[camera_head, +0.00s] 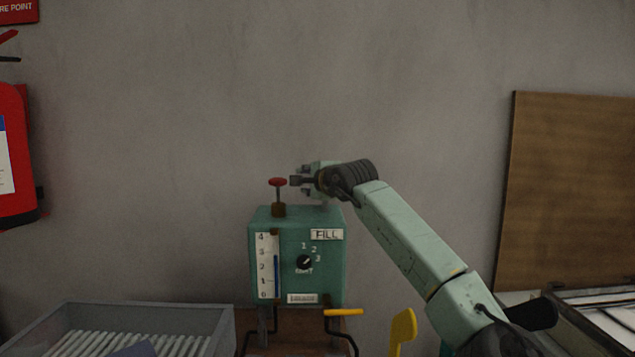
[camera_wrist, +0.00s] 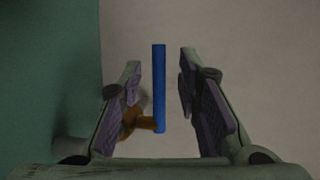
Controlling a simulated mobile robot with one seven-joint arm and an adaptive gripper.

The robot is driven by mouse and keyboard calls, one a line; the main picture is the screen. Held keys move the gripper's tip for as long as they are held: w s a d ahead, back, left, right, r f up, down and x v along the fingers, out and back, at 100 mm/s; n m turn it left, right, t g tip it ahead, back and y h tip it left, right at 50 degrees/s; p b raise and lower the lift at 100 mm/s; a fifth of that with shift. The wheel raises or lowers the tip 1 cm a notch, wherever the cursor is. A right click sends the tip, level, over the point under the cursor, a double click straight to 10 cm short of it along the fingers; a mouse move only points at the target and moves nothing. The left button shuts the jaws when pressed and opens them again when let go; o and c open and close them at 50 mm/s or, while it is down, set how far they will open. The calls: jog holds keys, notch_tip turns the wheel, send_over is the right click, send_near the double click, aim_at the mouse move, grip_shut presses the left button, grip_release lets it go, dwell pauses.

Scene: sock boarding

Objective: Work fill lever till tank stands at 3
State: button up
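The green tank box (camera_head: 325,285) labelled FILL stands against the wall. A red knob (camera_head: 277,182) rises on a stem above the box. My gripper (camera_head: 297,181) is just right of this knob, above the box. In the wrist view, my gripper (camera_wrist: 160,95) is open, its fingers apart on either side of a blue rod (camera_wrist: 159,85) with a brown mount (camera_wrist: 137,122). Whether this rod is the fill lever is unclear.
The box front has a black dial (camera_head: 304,262) marked 1, 2, 3. A yellow handle (camera_head: 343,312) sits below the box, and a yellow upright piece (camera_head: 403,328) stands right of it. A grey ribbed tray (camera_head: 215,325) is at lower left. A brown board (camera_head: 575,190) leans at right.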

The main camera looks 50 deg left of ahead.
jog(key=v, duration=1)
jog(key=shift+d, duration=0.25)
